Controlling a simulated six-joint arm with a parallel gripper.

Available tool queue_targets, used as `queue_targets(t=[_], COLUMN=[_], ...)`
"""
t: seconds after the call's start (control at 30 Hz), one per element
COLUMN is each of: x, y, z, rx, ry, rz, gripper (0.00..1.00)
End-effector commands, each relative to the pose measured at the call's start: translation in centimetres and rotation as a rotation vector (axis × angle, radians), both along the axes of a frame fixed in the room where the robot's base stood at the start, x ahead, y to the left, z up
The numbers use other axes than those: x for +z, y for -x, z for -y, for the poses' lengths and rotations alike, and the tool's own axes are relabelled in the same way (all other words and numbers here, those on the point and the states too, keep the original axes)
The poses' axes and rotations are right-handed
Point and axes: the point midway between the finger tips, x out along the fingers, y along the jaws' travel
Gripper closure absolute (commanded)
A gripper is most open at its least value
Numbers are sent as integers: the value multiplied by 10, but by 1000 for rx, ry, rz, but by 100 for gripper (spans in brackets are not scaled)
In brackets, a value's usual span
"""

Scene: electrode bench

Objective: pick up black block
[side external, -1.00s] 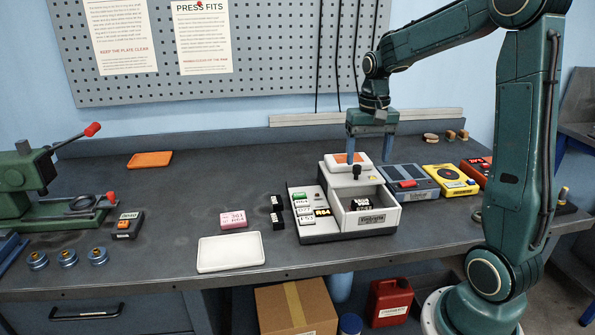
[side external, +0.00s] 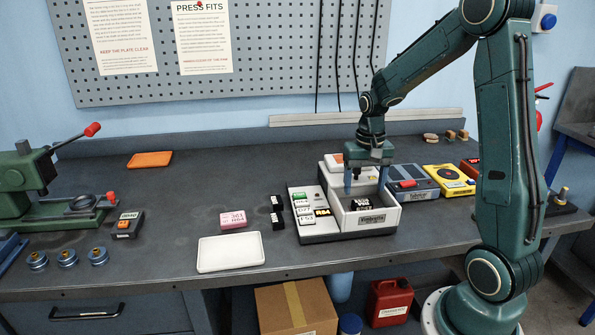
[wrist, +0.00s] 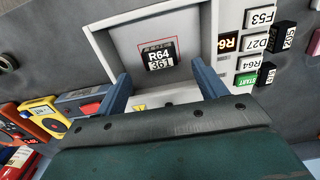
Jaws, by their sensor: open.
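A black block (side external: 362,204) with a white label sits in the open bay of the white and grey machine (side external: 340,222). In the wrist view the block (wrist: 158,56) reads "R64 361" and lies inside a red outline on the bay floor. My gripper (side external: 366,189) is open at the bay, its two blue fingers apart and empty. In the wrist view the gripper (wrist: 163,84) has one finger on each side of the picture, with the block between and beyond the tips. Whether the tips are below the bay's rim is hard to tell.
Two other black blocks (side external: 277,203) stand left of the machine, beside a pink block (side external: 233,220). A white tray (side external: 231,253) lies at the front. The machine's left panel carries labelled keys (side external: 305,208). Grey (side external: 411,183) and yellow (side external: 450,181) devices stand to the right.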

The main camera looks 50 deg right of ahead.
Motion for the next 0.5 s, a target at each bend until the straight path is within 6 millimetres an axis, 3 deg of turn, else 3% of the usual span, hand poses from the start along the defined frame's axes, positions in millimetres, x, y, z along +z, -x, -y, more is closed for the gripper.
queue_targets(t=[0.3, 0.5], x=[-36, -46], y=[1, 1], z=[-1, -1], rx=[0, 0], ry=[-2, -1], rz=[-4, -1], gripper=[29, 29])
